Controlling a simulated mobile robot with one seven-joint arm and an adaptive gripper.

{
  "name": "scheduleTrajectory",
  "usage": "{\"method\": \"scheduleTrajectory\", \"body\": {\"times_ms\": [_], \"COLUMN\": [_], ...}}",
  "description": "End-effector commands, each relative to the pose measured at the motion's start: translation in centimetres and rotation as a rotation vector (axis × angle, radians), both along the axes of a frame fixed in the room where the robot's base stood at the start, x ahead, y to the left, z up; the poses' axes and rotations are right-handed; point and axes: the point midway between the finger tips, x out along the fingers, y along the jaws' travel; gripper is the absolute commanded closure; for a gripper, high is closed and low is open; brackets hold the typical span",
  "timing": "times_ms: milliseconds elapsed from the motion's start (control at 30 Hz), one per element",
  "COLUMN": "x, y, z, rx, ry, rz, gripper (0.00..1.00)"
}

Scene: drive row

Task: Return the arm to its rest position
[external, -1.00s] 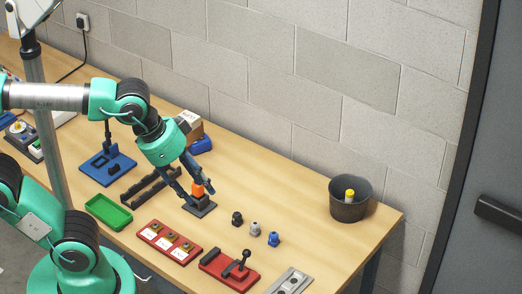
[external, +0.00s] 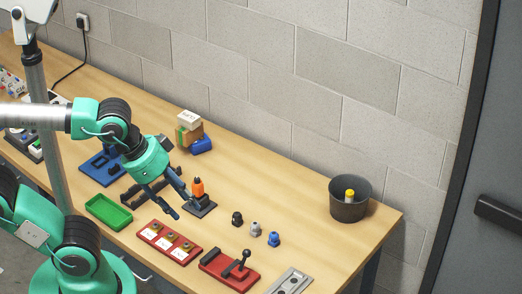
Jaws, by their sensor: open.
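My gripper (external: 182,206) is open and empty at the end of the green arm. Its fingers hang low over the table (external: 310,222), to the left of an orange-topped part (external: 198,188). That part stands upright on a small dark base (external: 200,206). I see a gap between the fingers and the orange part, though the finger nearer the base partly overlaps its edge in the picture. My arm reaches in from the left side.
A red lever fixture (external: 230,268), small knobs (external: 255,229) and a dark bin (external: 350,207) are to the right. A box stack (external: 188,125) stands at the wall.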

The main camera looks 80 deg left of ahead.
Motion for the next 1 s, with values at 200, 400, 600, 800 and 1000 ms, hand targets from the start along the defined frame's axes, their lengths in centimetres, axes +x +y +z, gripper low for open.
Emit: {"method": "scheduleTrajectory", "body": {"times_ms": [200,400,600,800,1000], "x": [0.0,0.0,0.0,0.0,0.0], "y": [0.0,0.0,0.0,0.0,0.0], "z": [-2.4,-2.4,-2.4,-2.4,-2.4], "rx": [0.0,0.0,0.0,0.0,0.0], "ry": [0.0,0.0,0.0,0.0,0.0], "rz": [0.0,0.0,0.0,0.0,0.0], "gripper": [0.59,0.59,0.59,0.59,0.59]}}
